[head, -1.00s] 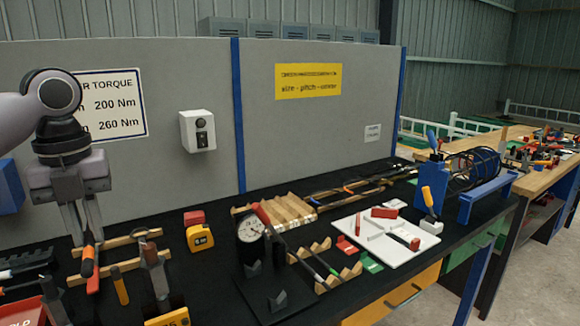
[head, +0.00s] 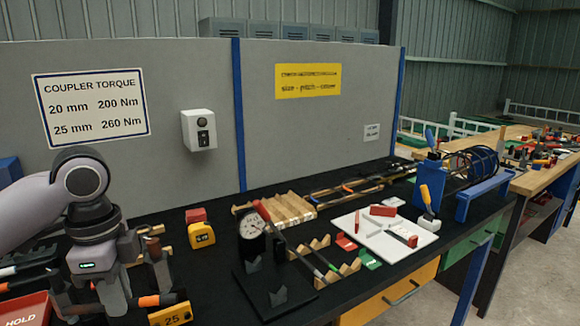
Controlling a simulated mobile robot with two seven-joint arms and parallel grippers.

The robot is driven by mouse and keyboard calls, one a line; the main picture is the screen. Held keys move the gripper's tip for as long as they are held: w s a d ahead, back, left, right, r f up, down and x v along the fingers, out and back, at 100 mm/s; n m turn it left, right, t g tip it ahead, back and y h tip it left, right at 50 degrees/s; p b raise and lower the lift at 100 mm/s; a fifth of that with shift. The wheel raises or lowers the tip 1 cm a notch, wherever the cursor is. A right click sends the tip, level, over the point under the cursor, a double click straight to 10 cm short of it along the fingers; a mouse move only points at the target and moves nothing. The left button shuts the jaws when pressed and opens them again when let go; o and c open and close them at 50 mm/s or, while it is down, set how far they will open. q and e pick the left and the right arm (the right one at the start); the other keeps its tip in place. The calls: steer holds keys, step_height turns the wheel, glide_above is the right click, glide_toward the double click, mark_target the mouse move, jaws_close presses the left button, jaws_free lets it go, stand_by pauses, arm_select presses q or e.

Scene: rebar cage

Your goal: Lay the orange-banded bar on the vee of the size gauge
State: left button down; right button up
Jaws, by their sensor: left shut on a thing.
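My left gripper (head: 113,297) is at the lower left, low over the bench, and shut on the orange-banded bar (head: 149,301). The bar lies roughly level across the fingers, with its orange part and dark end sticking out to the right; the rest is hidden by the gripper. The size gauge (head: 279,297) stands to the right of the gripper, with a dark base, upright vee blocks and a round white dial (head: 251,226). The bar is apart from the gauge. My right gripper is not in view.
A yellow tape measure (head: 201,236) and a yellow block marked 25 (head: 171,315) are near the gripper. Right of the gauge is a wooden notched rack (head: 343,271) with bars, then a white board (head: 380,239). A red bin (head: 25,311) is at the left edge.

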arm_select(q)
steer(key=s+d+f+n, duration=0.1)
steer(key=d+f+n, duration=0.1)
steer(key=f+n, duration=0.3)
steer(key=s+d+f+n, duration=0.2)
steer(key=f+n, duration=0.3)
steer(key=n, duration=0.5)
steer(key=shift+f, duration=0.15)
steer(key=shift+d, duration=0.15)
